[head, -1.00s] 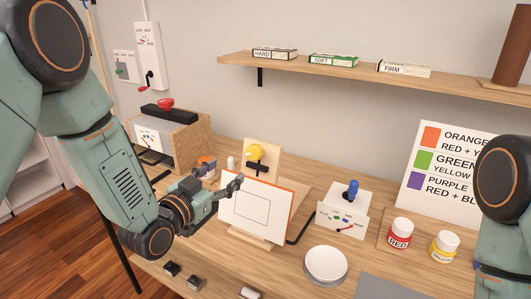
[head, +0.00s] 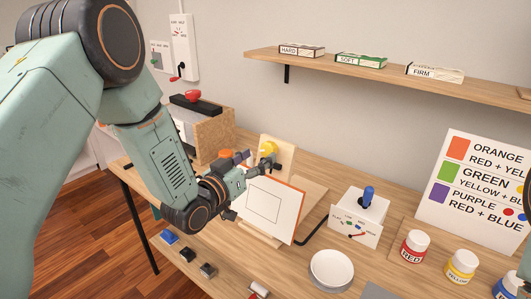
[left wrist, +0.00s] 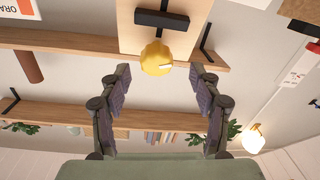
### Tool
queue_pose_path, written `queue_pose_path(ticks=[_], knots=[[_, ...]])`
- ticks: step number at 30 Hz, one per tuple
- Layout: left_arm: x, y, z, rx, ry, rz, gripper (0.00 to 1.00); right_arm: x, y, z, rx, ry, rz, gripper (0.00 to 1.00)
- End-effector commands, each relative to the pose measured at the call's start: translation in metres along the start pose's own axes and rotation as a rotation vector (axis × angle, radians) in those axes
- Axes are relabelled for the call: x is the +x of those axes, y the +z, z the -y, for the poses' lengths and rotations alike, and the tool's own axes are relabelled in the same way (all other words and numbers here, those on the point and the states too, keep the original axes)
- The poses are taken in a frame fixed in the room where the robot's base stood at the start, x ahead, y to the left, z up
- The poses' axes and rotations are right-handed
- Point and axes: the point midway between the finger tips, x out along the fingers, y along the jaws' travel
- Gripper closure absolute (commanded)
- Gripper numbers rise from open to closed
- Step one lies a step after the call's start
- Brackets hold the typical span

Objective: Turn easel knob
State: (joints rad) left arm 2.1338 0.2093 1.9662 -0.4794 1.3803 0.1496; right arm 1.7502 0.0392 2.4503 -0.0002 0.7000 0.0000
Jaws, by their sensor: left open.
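The easel's yellow knob (head: 267,148) sits on the front of an upright wooden board (head: 283,158), behind a white canvas with an orange edge (head: 270,207). My left gripper (head: 255,161) is open and empty, close to the knob. A dark bar (left wrist: 161,19) is on the board by the knob. My right gripper is out of view.
A box with a red knob (head: 193,96) stands behind my left arm. Right of the canvas are a white box with a blue-topped lever (head: 368,198), a round white dish (head: 331,270) and paint jars (head: 413,246). A wall shelf (head: 370,68) runs above.

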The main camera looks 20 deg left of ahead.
Motion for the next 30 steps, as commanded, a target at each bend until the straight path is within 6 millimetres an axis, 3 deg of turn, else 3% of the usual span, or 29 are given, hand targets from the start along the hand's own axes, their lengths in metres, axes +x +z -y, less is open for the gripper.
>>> queue_pose_path(ticks=[7, 18, 30], knots=[[0.030, 0.001, -0.003, 0.002, 0.003, 0.000, 0.37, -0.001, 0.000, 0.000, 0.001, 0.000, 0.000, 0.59], [0.036, 0.001, -0.005, 0.000, 0.001, 0.001, 0.37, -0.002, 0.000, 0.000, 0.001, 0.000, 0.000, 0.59], [0.036, 0.001, -0.005, 0.000, 0.001, 0.001, 0.71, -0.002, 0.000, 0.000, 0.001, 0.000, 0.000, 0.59]])
